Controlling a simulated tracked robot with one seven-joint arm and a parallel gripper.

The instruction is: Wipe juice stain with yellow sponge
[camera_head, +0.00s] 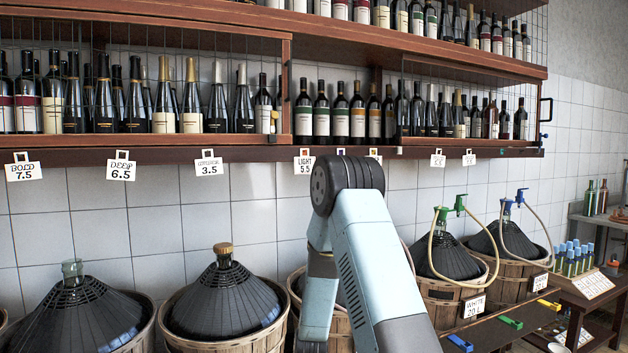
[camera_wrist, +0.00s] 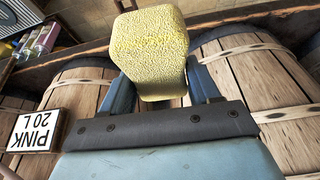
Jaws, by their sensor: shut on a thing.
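A yellow sponge (camera_wrist: 150,50) is held between the two fingers of my gripper (camera_wrist: 160,85), near the top middle of the wrist view. My gripper is shut on it, with one blue finger on each side. In the head view only my arm shows, reaching down in front of the baskets; the gripper and the sponge are hidden or out of frame. I see no juice stain in either view.
Wooden baskets (camera_wrist: 265,85) stand close on both sides of my gripper. A PINK 20 L sign (camera_wrist: 38,130) hangs at left. Wicker-covered demijohns (camera_head: 225,300) line the wall under bottle shelves (camera_head: 230,152). A dark bench (camera_head: 515,322) with coloured clips and a bottle crate (camera_head: 585,283) are at right.

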